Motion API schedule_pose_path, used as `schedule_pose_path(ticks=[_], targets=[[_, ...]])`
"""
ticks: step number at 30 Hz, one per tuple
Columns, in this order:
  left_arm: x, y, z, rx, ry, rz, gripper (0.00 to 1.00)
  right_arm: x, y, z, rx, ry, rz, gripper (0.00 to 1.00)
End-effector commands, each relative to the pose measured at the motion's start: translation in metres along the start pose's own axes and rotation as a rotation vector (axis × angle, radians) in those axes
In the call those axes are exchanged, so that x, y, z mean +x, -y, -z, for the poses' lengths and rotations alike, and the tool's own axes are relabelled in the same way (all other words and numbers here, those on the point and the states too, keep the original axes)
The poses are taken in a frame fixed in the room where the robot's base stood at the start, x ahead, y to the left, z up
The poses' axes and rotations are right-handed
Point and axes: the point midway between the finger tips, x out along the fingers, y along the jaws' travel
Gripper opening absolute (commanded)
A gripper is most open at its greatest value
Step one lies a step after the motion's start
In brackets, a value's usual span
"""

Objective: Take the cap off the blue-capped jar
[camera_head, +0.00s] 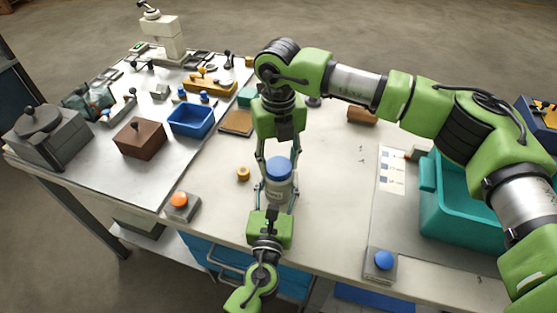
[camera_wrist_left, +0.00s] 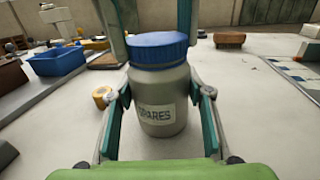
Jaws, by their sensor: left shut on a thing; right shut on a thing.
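The jar (camera_head: 280,189) is pale grey and stands upright near the front of the bench. It also shows in the left wrist view (camera_wrist_left: 162,85), with a label reading "SPARES". Its blue cap (camera_head: 278,168) sits on top, and the cap is large in the left wrist view (camera_wrist_left: 157,48). My left gripper (camera_head: 278,188) reaches in from the front and is shut on the jar's body, one finger on each side. My right gripper (camera_head: 277,160) points down from above and is shut on the cap, its fingers at the cap's sides. Whether the cap is loosened cannot be seen.
A tan ring (camera_head: 243,174) lies left of the jar. An orange button (camera_head: 180,200) and a blue button (camera_head: 383,261) are near the front edge. A blue bin (camera_head: 191,121), a brown box (camera_head: 140,138) and a teal crate (camera_head: 459,235) stand farther out.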

Motion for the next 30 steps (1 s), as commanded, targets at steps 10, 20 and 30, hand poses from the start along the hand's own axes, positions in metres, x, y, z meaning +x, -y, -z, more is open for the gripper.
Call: schedule_pose_path(ticks=[10, 20, 30], targets=[[-0.0002, 0.0, 0.0006, 0.001, -0.001, 0.0, 0.0, -0.0004, 0.0003, -0.0003, -0.607, 0.001, 0.0, 0.17], [-0.0002, 0.0, 0.0006, 0.001, -0.001, 0.0, 0.0, -0.001, 0.0005, -0.0004, -1.187, 0.001, 0.0, 0.17], [-0.0002, -0.0001, 0.0006, 0.001, -0.001, 0.0, 0.0, -0.001, 0.0004, 0.0, -1.785, 0.001, -0.001, 0.17]])
